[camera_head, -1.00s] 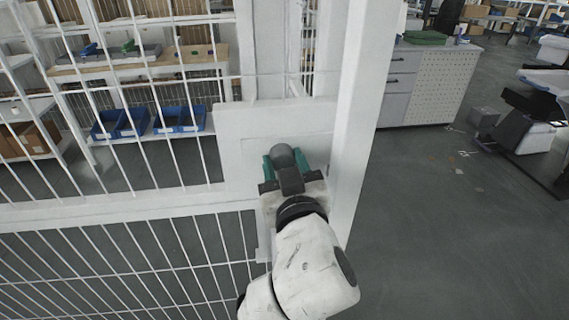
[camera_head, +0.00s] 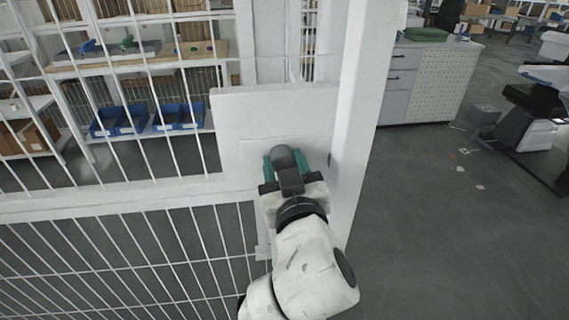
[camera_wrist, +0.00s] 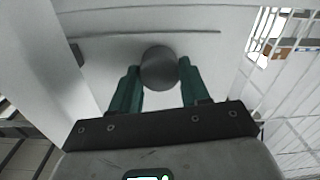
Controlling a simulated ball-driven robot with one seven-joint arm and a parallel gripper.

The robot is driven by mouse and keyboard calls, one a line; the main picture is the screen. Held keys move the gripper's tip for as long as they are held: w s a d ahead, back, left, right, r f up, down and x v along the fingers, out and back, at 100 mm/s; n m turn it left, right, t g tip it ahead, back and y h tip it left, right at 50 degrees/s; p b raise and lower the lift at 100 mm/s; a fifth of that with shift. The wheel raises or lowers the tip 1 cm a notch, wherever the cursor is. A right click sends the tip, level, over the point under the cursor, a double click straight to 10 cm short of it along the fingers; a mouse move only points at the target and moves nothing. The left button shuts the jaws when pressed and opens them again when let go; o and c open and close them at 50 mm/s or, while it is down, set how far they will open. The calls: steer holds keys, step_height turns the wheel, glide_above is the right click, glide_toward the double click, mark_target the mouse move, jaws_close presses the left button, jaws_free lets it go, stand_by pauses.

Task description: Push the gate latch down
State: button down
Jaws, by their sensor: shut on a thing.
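The gate latch shows as a dark grey round knob (camera_head: 284,157) on a white plate (camera_head: 235,110) of the white barred gate. The knob also shows in the wrist view (camera_wrist: 160,68). My gripper (camera_head: 286,162) has one green finger on each side of the knob and is shut on it. In the wrist view my gripper (camera_wrist: 159,80) holds the knob between its fingertips, in front of the white plate. The knob's mount behind it is hidden.
A white post (camera_head: 361,110) stands just right of the plate. Gate bars (camera_head: 120,250) fill the left. Behind them are blue bins (camera_head: 178,117) on a shelf. A grey cabinet (camera_head: 430,82) stands beyond at the right, with open floor (camera_head: 450,240) before it.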

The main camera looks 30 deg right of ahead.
steer(key=shift+f, duration=0.4)
steer(key=c, duration=0.9)
jaws_free()
steer(key=o, duration=0.4)
steer(key=shift+r, duration=0.1)
steer(key=shift+c, duration=0.2)
steer(key=b+v, duration=0.1)
steer(key=v, duration=1)
steer(key=shift+b, duration=0.3)
